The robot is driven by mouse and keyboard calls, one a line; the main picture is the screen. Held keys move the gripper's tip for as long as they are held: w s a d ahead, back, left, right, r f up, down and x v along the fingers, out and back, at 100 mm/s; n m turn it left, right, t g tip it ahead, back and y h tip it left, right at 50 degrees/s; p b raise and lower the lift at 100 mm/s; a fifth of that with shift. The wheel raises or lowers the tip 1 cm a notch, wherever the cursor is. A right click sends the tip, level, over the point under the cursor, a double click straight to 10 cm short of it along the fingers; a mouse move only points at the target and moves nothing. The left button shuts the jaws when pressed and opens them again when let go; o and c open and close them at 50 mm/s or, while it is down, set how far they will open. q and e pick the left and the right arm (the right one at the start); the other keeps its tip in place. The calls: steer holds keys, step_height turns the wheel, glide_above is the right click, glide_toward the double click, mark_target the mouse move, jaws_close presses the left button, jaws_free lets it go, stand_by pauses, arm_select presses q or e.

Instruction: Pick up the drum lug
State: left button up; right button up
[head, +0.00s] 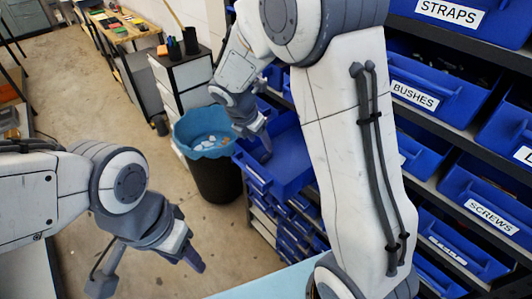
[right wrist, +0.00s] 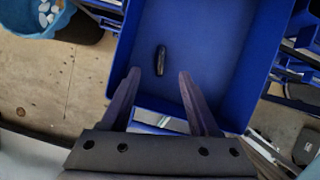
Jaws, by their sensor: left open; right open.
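The drum lug (right wrist: 160,60) is a small, dark, elongated piece lying alone on the floor of a blue bin (right wrist: 215,35) in the right wrist view. My right gripper (right wrist: 159,76) is open, and its two fingers point into the bin with the lug ahead, between the lines of the fingertips. They do not hold it. In the head view my right gripper (head: 264,150) hangs over the left part of the pulled-out blue bin (head: 292,170); I cannot make out the lug there. My left gripper (head: 194,262) is open and empty, low at the left, away from the bin.
A rack of labelled blue bins (head: 440,85) fills the right side. A dark waste bin with a blue liner (head: 205,125) stands left of the pulled-out bin. A drawer cabinet (head: 185,70) is behind it. Bare floor (head: 110,110) lies to the left.

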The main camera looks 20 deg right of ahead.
mark_target(268, 153)
steer(key=shift+x, duration=1.2)
steer(key=shift+d+f+p, duration=0.25)
steer(key=shift+f+p, duration=0.1)
steer(key=shift+f, duration=0.1)
steer(key=x, duration=0.4)
steer(key=shift+w+d+f+p, duration=0.15)
steer(key=shift+d+f+p, duration=0.05)
steer(key=shift+p, duration=0.2)
jaws_close()
